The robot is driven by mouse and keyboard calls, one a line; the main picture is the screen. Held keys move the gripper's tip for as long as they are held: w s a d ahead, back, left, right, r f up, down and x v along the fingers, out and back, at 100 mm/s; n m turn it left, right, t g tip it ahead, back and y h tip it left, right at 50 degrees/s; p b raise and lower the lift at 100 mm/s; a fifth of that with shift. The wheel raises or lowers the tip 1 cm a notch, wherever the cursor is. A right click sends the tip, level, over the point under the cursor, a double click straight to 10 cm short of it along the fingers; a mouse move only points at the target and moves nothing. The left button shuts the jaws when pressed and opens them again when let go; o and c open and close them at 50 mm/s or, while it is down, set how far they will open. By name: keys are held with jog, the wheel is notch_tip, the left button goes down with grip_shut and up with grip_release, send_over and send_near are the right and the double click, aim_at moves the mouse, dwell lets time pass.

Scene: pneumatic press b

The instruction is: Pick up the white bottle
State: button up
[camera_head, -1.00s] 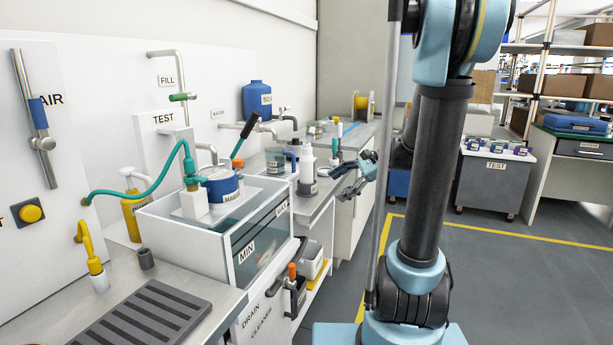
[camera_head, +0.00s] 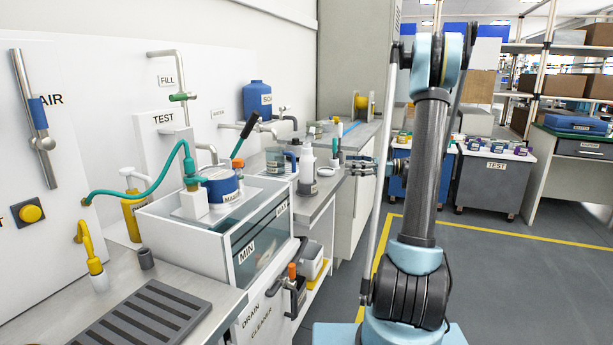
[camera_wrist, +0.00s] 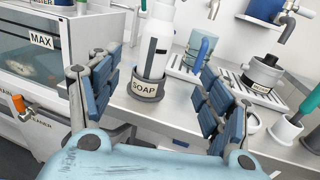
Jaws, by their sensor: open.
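The white bottle (camera_head: 307,165) stands upright on the metal counter behind the clear tank in the head view. In the wrist view the white bottle (camera_wrist: 158,40) stands in a grey round holder (camera_wrist: 145,88) labelled SOAP, and its top is cut off by the frame. My gripper (camera_head: 352,165) is to the right of the bottle in the head view. In the wrist view my gripper (camera_wrist: 150,95) is open and empty, with its blue-padded fingers spread to either side of the bottle's image. The bottle is ahead of the fingers, and no contact shows.
The clear tank (camera_head: 262,235) marked MIN and MAX stands left of the bottle. Taps hang above the counter. Bare metal counter (camera_wrist: 180,112) shows in front of the holder.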

send_near(307, 163)
jog(key=w+a, duration=0.4)
jog(key=a, duration=0.1)
jog(key=shift+w+a+f, duration=0.1)
jog(key=shift+a+f, duration=0.1)
jog(key=shift+a, duration=0.65)
jog(key=shift+a+f, duration=0.2)
jog(key=shift+a, duration=0.7)
jog(key=shift+w+a+f, duration=0.1)
jog(key=shift+a+f, duration=0.15)
jog(key=shift+a, duration=0.6)
jog(key=c, duration=1.3)
